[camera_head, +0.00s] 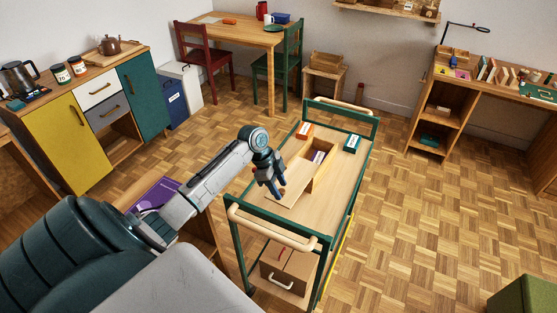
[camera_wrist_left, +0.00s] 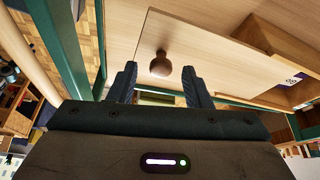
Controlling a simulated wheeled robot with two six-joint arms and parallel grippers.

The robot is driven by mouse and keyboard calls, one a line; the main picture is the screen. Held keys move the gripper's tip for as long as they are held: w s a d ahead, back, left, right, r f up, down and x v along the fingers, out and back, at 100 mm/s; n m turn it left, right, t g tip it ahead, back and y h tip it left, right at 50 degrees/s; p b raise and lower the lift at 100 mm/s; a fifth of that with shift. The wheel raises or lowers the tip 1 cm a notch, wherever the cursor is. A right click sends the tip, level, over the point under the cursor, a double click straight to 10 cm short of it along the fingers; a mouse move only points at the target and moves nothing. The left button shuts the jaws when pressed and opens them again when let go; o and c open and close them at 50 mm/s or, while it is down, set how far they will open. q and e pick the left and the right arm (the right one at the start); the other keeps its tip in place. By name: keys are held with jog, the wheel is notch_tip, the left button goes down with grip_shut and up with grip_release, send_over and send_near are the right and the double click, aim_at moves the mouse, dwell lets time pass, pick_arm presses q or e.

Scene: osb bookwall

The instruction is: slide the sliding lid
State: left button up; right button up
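A wooden box (camera_head: 325,172) stands on the top of a green-framed cart, with part of its inside open and a small white and purple item (camera_head: 318,157) within. Its flat wooden sliding lid (camera_head: 300,188) sticks out of the box toward the left front. My left gripper (camera_head: 277,190) is low over the lid's outer part. In the left wrist view the lid (camera_wrist_left: 205,35) carries a round brown knob (camera_wrist_left: 160,65). The gripper's two fingers are apart, with the knob between or just beyond their tips; contact cannot be told. My right gripper is not in view.
The cart's wooden top (camera_head: 342,175) also holds an orange box (camera_head: 305,131) and a teal box (camera_head: 352,143) toward the back. A wooden handle bar (camera_head: 270,228) crosses the cart's near end. A brown box (camera_head: 288,265) sits on the lower shelf.

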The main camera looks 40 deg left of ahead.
pick_arm(q)
jog(key=shift+a+r, duration=0.15)
jog(key=shift+r, duration=0.05)
jog(key=b+v, duration=0.3)
jog(key=v, duration=0.7)
jog(key=shift+r, duration=0.2)
jog(key=shift+s, duration=0.1)
